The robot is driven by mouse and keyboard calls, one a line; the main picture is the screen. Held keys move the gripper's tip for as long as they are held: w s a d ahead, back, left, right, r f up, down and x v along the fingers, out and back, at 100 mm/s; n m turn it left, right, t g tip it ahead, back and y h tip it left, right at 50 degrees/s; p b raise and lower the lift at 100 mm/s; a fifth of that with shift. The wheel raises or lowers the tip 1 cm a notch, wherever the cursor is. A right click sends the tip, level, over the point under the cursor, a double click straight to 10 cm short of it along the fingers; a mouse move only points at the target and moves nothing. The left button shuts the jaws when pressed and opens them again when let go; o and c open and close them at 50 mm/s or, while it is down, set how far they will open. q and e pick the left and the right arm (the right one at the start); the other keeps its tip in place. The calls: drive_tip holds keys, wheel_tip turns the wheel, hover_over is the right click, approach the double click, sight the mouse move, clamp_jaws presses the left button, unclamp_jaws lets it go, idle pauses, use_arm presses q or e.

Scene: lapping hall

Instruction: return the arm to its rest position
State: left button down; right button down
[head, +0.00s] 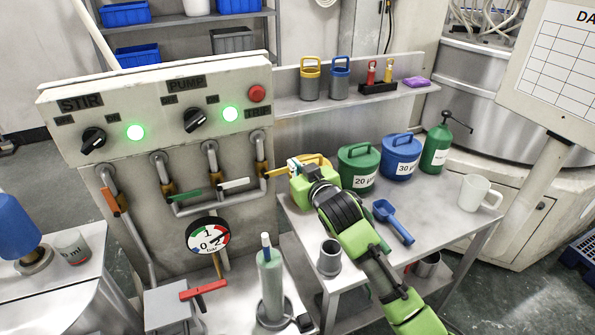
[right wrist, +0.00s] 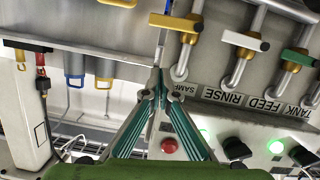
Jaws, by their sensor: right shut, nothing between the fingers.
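My right arm (head: 348,215), green and black, reaches up from the lower right in the head view. Its gripper (head: 292,167) is beside the right end of the valve panel, close to the yellow valve handle (head: 277,172). In the right wrist view the gripper's teal fingers (right wrist: 158,76) are shut with nothing between them. The yellow handle (right wrist: 175,22) and its pipe lie just beyond the tips there; I cannot tell whether they touch. My left gripper is not in view.
The panel (head: 160,110) carries knobs, lit green lamps and a red button (head: 257,93).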

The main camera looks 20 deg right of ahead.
drive_tip(key=s+a+f+g, duration=0.2)
drive_tip(key=s+f+g, duration=0.3)
drive_tip(key=s+f, duration=1.15)
drive_tip(key=s+a+f+g, duration=0.1)
drive_tip(key=s+f+g, duration=0.2)
drive_tip(key=s, duration=1.1)
drive_tip(key=s+a+f+g, duration=0.1)
drive_tip(key=s+f+g, duration=0.25)
drive_tip(key=s, duration=0.95)
wheel_tip(320, 180, down, 26)
drive_tip(key=s+g+b, duration=0.1)
drive_tip(key=g, duration=0.1)
drive_tip(key=s+d+f, duration=0.3)
drive_tip(key=s+f, duration=1.4)
drive_tip(key=shift+s+d+f+n+g+b, duration=0.15)
drive_tip(key=shift+n+g+b, duration=0.2)
drive_tip(key=shift+n+b, duration=0.05)
